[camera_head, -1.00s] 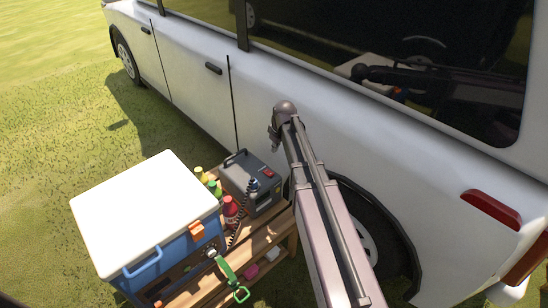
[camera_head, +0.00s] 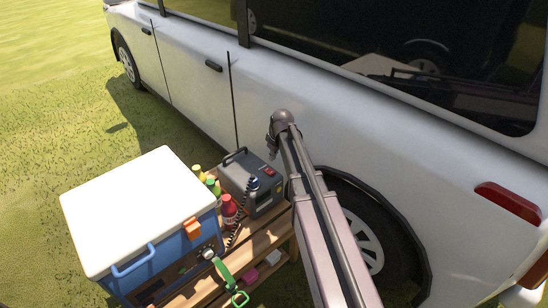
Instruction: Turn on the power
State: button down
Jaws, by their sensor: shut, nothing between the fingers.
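A dark grey power unit (camera_head: 236,178) with a black carry handle stands on the wooden shelf beside the white car. A small red switch (camera_head: 270,172) is on its top near the right edge; I cannot tell which way the switch is set. A black coiled cable (camera_head: 240,222) runs down by its front. My arm reaches in from the bottom right. My gripper (camera_head: 272,150) points down at its end, small and partly hidden behind the wrist. It is shut and empty, and appears just above the unit's back right part in the picture. I see no clear contact.
A blue cooler (camera_head: 140,275) with a white lid stands left of the unit. Several bottles, including a red one (camera_head: 229,208), stand between them. A green-handled tool (camera_head: 224,270) hangs at the wooden shelf (camera_head: 262,240). The car (camera_head: 330,130) closes off the back and right.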

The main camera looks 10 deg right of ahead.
aim_at(271, 173)
jog(key=shift+b+x, duration=1.25)
jog(key=shift+x, duration=0.35)
jog(key=shift+s+d+f+b, duration=0.1)
jog(key=shift+s+f+b, duration=0.05)
jog(key=shift+f+b, duration=0.75)
jog(key=shift+s+d+f+b, duration=0.1)
jog(key=shift+s+f+b, duration=0.05)
jog(key=shift+f+b, duration=0.75)
jog(key=shift+a, duration=0.15)
